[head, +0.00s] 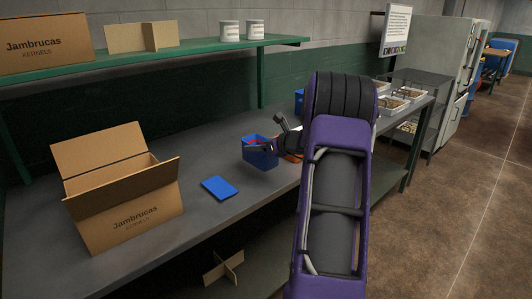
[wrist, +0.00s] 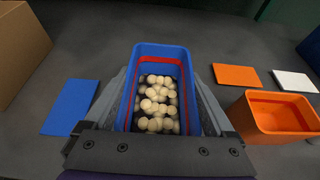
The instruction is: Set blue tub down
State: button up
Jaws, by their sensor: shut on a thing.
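The blue tub (head: 262,159) is held by my gripper (head: 268,148) over the grey bench in the head view. In the wrist view, the blue tub (wrist: 158,49) is open, with a red inside band and several pale round pieces in it. My gripper (wrist: 160,105) is shut on it, with a finger along each long side. The tub looks upright. Its underside is hidden, so I cannot tell whether it touches the bench.
A blue lid (head: 220,188) lies flat left of the tub. An open cardboard box (head: 130,205) stands further left. An orange tub (wrist: 250,123), an orange lid (wrist: 236,75) and a white lid (wrist: 294,81) are to the right.

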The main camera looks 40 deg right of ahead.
aim_at(273, 157)
jog(key=shift+f+b, duration=0.35)
jog(key=shift+f, duration=2.05)
jog(key=shift+f, duration=0.15)
jog(key=o, duration=1.4)
jog(key=shift+r, duration=0.25)
jog(key=v, duration=1.2)
jog(key=shift+f+p, duration=0.15)
jog(key=shift+p, duration=0.25)
